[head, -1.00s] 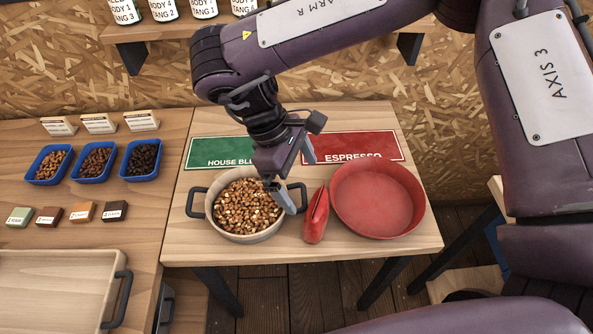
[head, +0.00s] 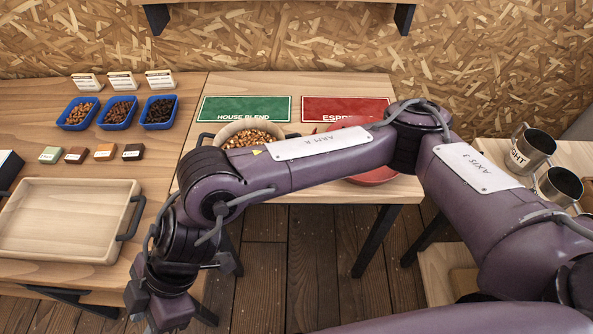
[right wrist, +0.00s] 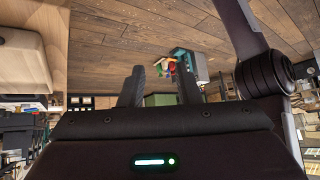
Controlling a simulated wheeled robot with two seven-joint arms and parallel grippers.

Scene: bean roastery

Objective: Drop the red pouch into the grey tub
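My right gripper shows in the right wrist view (right wrist: 160,72) with its two fingers apart and nothing between them. In the head view its arm reaches across the small table to the lower left, and the fingers are not visible there. The red pouch is not visible now; my right arm covers the spot between the pot (head: 250,127) and the red bowl (head: 376,177) where it lay. I cannot make out a grey tub for certain. A small teal-grey container (right wrist: 200,65) with coloured things beside it stands far off in the right wrist view. My left gripper is not in view.
A wooden tray (head: 60,240) with dark handles lies on the left table. Blue bean dishes (head: 118,112) and small colour blocks (head: 104,152) stand behind it. Metal mugs (head: 531,148) stand on the right. The plank floor (head: 300,265) before the small table looks clear.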

